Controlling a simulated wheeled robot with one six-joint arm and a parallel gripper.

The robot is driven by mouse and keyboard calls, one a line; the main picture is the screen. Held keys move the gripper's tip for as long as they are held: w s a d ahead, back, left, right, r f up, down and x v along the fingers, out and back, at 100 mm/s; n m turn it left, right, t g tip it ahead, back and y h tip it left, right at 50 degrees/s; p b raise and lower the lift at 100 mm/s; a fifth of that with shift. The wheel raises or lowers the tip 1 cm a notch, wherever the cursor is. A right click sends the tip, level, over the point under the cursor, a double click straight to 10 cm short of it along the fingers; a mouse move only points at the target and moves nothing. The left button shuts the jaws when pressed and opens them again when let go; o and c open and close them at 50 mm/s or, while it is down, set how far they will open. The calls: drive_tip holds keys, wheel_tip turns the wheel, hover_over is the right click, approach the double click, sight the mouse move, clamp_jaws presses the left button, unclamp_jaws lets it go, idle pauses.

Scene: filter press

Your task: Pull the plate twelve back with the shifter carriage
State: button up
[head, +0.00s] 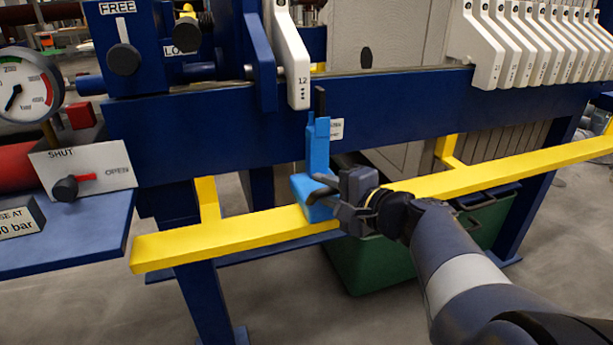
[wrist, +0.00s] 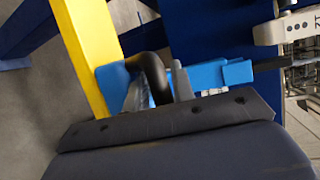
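Plate twelve (head: 301,72) shows in the head view as a white handle marked 12, beside the blue upright at the left of the rail. The blue shifter carriage (head: 317,150) stands in front of the rail, just right of and below plate twelve's handle. Its dark upright pin is close to the handle's lower right side; I cannot tell if they touch. My gripper (head: 333,193) is at the carriage's lower part. In the wrist view, its grey fingers (wrist: 160,90) lie either side of the carriage's black curved handle (wrist: 151,70) and appear shut on it.
More white plate handles (head: 530,45) hang in a row at the right, with a wide gap to plate twelve. A yellow bar (head: 500,168) runs along the front below the blue rail (head: 420,110). A green bin (head: 375,265) stands underneath. Gauge and levers are at the left.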

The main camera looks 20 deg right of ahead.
drive_tip(key=shift+s+d+r, duration=0.2)
drive_tip(key=shift+s+d, duration=0.1)
drive_tip(key=shift+s, duration=0.2)
drive_tip(key=p+v, duration=0.2)
drive_tip(key=v, duration=0.7)
drive_tip(key=shift+s, duration=0.3)
drive_tip(key=shift+d+f, duration=0.1)
drive_tip(key=shift+f, duration=0.05)
drive_tip(key=shift+b+x, duration=1)
drive_tip(key=shift+x, duration=4.4)
